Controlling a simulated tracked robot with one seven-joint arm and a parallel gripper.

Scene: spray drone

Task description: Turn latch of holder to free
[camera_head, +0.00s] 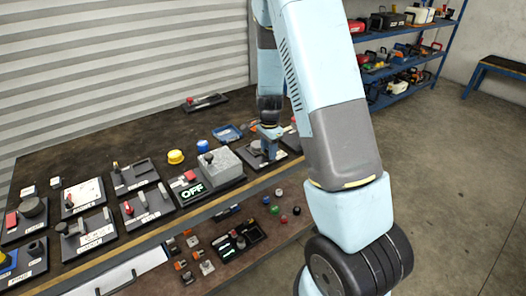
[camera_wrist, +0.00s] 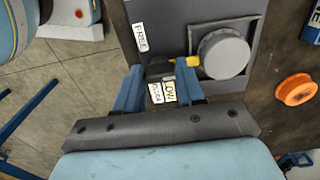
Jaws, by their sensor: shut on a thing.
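The holder is a dark plate (camera_wrist: 195,18) in the wrist view, with a raised frame around a round grey part (camera_wrist: 222,54). A white label reading "FREE" (camera_wrist: 140,37) is on its upper left. The latch (camera_wrist: 158,66) looks like a dark piece between my fingers; a small yellow part (camera_wrist: 188,62) sits just right of it, beside the round part. My gripper (camera_wrist: 161,72) is shut on the latch, its two blue fingers on either side. In the head view my gripper (camera_head: 270,133) is down at the holder (camera_head: 285,156) near the bench's front edge.
The bench (camera_head: 140,100) carries several dark plates with handles and labels to the left. Loose parts fill the lower shelf.

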